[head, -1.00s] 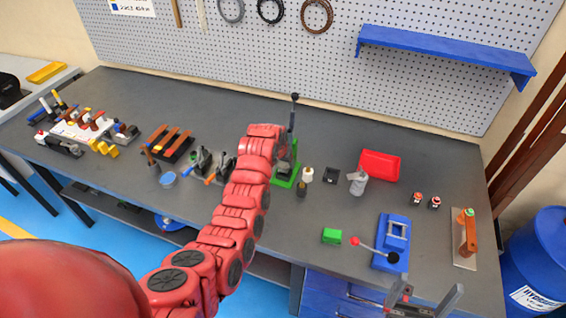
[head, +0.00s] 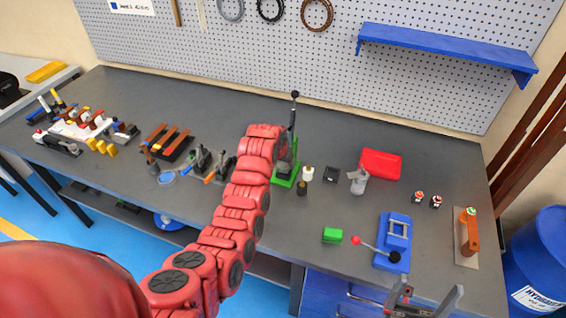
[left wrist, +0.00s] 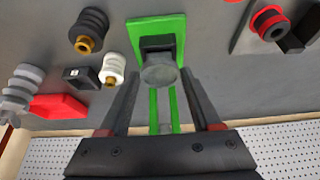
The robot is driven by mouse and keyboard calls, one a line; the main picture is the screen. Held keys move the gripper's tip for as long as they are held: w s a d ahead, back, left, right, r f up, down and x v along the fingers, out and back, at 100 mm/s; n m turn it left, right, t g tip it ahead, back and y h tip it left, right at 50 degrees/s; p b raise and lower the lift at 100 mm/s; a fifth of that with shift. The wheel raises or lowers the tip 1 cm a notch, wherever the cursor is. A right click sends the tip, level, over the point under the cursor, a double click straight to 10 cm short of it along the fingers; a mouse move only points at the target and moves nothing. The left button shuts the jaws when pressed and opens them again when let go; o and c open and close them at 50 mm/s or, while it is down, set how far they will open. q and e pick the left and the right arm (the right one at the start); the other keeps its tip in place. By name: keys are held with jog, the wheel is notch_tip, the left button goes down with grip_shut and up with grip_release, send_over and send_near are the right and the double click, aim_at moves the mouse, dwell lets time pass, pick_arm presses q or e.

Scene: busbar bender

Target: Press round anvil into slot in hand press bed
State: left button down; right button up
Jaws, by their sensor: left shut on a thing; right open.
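The green hand press (head: 283,178) stands at the middle of the bench with its dark lever (head: 293,115) upright. In the left wrist view its green base (left wrist: 135,32) carries a dark block (left wrist: 158,43). A grey round piece, apparently the round anvil (left wrist: 160,73), is at my left fingertips, directly at the dark block. My left gripper (left wrist: 160,78) is shut on it. Whether the anvil is seated in the slot I cannot tell. In the head view my left arm hides most of this. My right gripper (head: 427,300) is open and empty at the front right.
Several tools are left.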

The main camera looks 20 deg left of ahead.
pick_arm(q)
jog(key=shift+s+f+b, duration=0.1)
jog(key=shift+f+b, duration=0.65)
jog(key=shift+f, duration=0.35)
grip_release()
jog(key=shift+s+r, duration=0.1)
jog(key=shift+r, duration=0.25)
jog(key=p+v, duration=0.5)
jog(key=v, duration=1.1)
jog(key=shift+r+p, duration=0.3)
jog(key=shift+r, duration=0.05)
jog(key=shift+s+f, duration=0.1)
